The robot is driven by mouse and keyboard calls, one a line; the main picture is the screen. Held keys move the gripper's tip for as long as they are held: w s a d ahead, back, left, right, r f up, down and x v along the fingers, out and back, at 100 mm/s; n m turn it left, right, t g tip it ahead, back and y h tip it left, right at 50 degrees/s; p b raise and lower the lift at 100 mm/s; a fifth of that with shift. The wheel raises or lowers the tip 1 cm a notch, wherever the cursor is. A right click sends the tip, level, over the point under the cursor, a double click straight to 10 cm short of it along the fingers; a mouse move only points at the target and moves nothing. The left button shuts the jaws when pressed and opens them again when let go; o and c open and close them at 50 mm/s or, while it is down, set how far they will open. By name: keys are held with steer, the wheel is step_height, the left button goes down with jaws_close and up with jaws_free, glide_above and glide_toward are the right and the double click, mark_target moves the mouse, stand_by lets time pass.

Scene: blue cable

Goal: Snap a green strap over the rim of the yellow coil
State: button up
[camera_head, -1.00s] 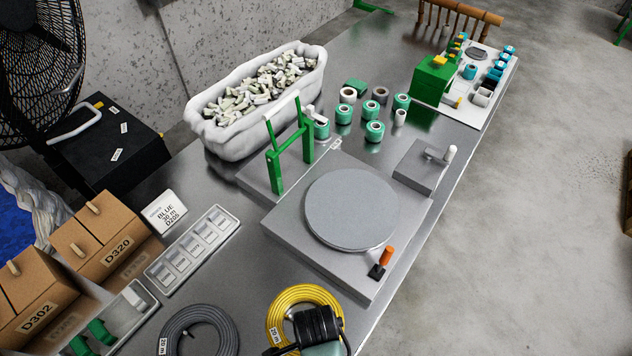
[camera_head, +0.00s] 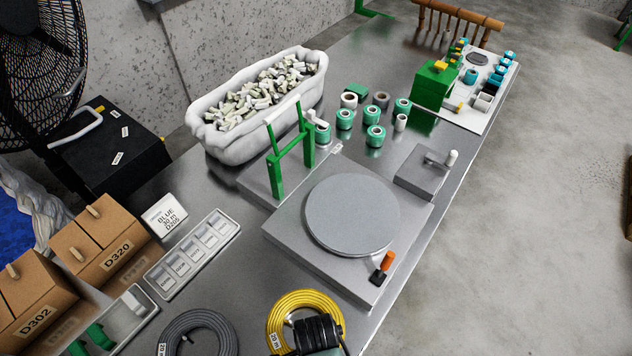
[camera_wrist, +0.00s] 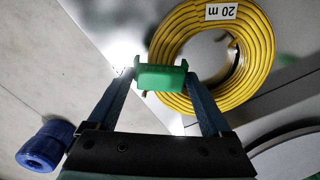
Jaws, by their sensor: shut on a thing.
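The yellow coil (camera_head: 282,309) lies flat on the metal table at the bottom of the head view, partly covered by my gripper. In the wrist view the coil (camera_wrist: 262,52) fills the upper right, with a white "20 m" label on it. My gripper (camera_wrist: 160,76) is shut on a green strap (camera_wrist: 162,78), a short channel-shaped piece held crosswise between the fingertips. In the wrist view the strap overlaps the coil's near left rim. I cannot tell whether it touches the coil. In the head view the fingertips and the held strap are hidden behind the dark wrist.
A grey coil (camera_head: 202,331) lies left of the yellow one. A tray (camera_head: 146,303) at the lower left holds green and white straps. A grey turntable (camera_head: 352,214) with an orange-handled lever (camera_head: 383,264) stands beyond. The table's right edge runs close to the yellow coil.

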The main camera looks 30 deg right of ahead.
steer(key=shift+f, duration=0.4)
steer(key=shift+f+b, duration=0.35)
steer(key=shift+f, duration=0.15)
stand_by(0.7)
steer(key=o, duration=1)
steer(key=shift+o, duration=0.2)
step_height(320, 180, up, 7)
steer(key=p, duration=0.7)
steer(key=shift+p, duration=0.35)
steer(key=shift+w, duration=0.1)
